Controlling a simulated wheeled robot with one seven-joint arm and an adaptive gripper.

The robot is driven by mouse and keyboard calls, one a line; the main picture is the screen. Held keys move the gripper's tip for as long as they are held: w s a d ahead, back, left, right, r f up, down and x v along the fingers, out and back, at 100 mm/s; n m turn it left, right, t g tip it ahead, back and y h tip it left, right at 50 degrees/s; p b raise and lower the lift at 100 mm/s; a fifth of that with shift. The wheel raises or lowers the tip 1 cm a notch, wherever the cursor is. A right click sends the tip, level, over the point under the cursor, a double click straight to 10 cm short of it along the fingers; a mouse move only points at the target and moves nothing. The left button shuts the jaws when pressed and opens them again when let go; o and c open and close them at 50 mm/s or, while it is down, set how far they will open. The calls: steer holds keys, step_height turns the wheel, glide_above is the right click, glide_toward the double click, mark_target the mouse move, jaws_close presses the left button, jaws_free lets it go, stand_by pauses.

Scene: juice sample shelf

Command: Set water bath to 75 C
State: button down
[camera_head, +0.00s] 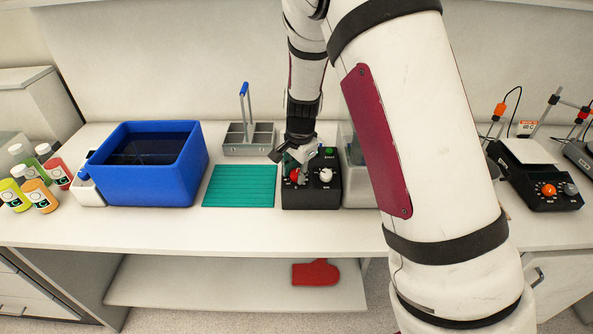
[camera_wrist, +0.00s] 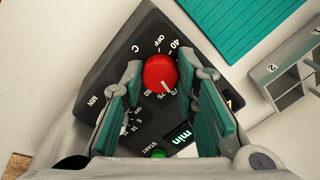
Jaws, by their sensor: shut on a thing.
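The water bath's black control panel (camera_head: 312,200) stands on the bench at the middle, with a red knob (camera_head: 295,175) at left and a white knob (camera_head: 326,174) at right. My gripper (camera_head: 298,166) is over the panel from above. In the wrist view its two teal-padded fingers are shut around the red knob (camera_wrist: 160,73), one on each side. The knob's white line points toward the printed 70 to 75 marks; the exact mark is hard to read. The min dial (camera_wrist: 126,124) is partly hidden by the left finger. A green START button (camera_wrist: 158,154) shows below.
A teal ribbed mat (camera_head: 240,186) lies left of the panel, with a grey divided caddy (camera_head: 236,146) behind. A blue tub (camera_head: 150,182) and several juice bottles (camera_head: 40,195) stand farther left. A black hotplate (camera_head: 540,185) stands far right.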

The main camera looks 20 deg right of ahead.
steer(key=m+p, duration=0.1)
steer(key=m, duration=0.4)
steer(key=shift+m+t, duration=0.3)
steer(key=shift+m, duration=0.1)
stand_by(0.4)
steer(key=c, duration=1.2)
jaws_free()
steer(key=shift+c, duration=0.2)
steer(key=v, duration=1.2)
